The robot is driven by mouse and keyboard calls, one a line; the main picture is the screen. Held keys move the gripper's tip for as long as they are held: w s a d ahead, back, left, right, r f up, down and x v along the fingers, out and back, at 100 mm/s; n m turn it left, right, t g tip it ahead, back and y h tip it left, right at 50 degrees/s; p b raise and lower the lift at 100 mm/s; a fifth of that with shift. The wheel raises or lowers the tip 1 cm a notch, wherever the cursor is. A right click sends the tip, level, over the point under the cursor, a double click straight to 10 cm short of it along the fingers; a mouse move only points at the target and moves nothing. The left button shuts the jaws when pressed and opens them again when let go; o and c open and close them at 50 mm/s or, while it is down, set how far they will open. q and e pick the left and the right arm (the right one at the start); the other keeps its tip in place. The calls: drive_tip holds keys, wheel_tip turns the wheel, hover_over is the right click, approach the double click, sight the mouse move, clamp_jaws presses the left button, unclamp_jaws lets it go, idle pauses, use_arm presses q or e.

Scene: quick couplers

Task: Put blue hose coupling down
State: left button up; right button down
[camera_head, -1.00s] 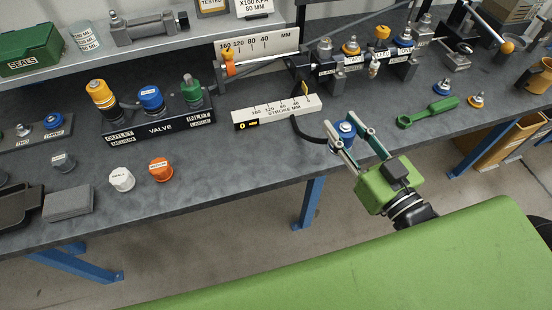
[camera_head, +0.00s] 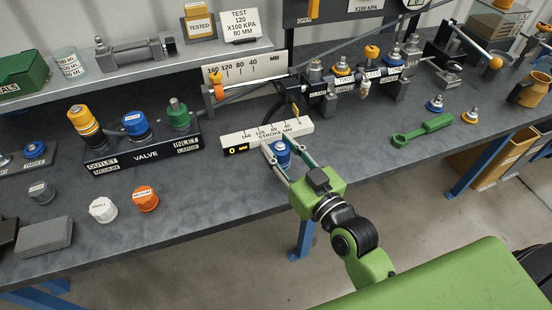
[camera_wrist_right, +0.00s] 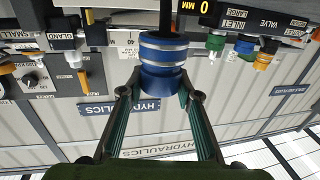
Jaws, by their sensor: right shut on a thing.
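The blue hose coupling (camera_head: 282,153) is between the fingertips of my right gripper (camera_head: 276,160), in front of the white stroke scale (camera_head: 266,135). In the right wrist view the coupling (camera_wrist_right: 163,60) is a blue ringed cylinder with a dark hose or rod above it, and the green-padded fingers (camera_wrist_right: 155,105) close on its lower part. In the head view it is over the bench (camera_head: 230,190) near the front; I cannot tell whether it touches the top. My left gripper is not in view.
Left of it stands the valve block (camera_head: 145,150) with yellow, blue and green couplings. White (camera_head: 103,210) and orange (camera_head: 146,199) caps stand at the front left. A green wrench (camera_head: 422,131) lies to the right. The bench between the orange cap and my gripper is clear.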

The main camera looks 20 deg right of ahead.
drive_tip(key=shift+w+a+f, duration=0.3)
drive_tip(key=shift+w+f, duration=0.1)
drive_tip(key=shift+f, duration=0.15)
wheel_tip(320, 180, down, 2)
drive_tip(key=shift+a+f, duration=0.15)
drive_tip(key=shift+f, duration=0.5)
drive_tip(key=shift+f, duration=0.1)
drive_tip(key=c, duration=1.5)
unclamp_jaws()
